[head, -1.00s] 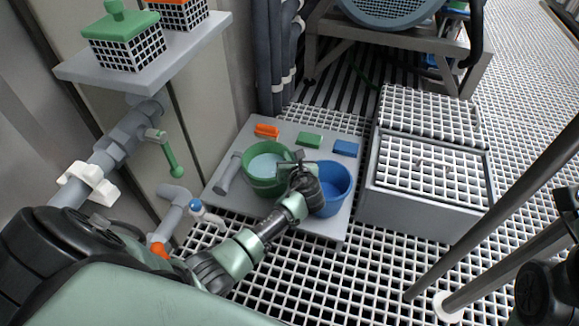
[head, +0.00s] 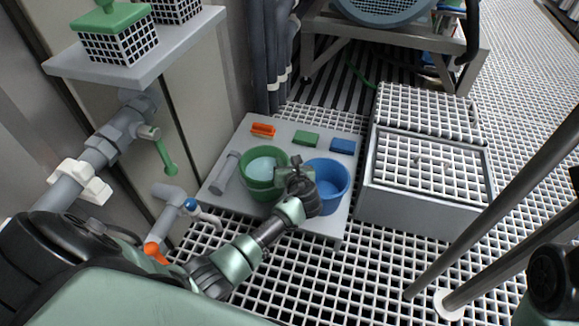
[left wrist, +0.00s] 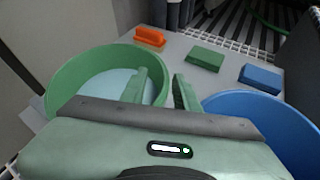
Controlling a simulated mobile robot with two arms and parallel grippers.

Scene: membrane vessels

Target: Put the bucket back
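A green bucket (head: 250,182) with pale blue liquid in it stands on a grey platform (head: 215,200). It also shows in the left wrist view (left wrist: 75,85). A blue bucket (head: 336,190) stands just right of it, also in the left wrist view (left wrist: 270,125). My left gripper (head: 288,172) is at the green bucket's right rim. In the left wrist view its fingers (left wrist: 160,88) are apart, the left one over the bucket's inside and the right one outside the wall. Whether they touch the wall cannot be told. My right gripper is not in view.
A grated box (head: 400,208) stands to the right. Pipes with a green-handled valve (head: 165,155) are on the left wall.

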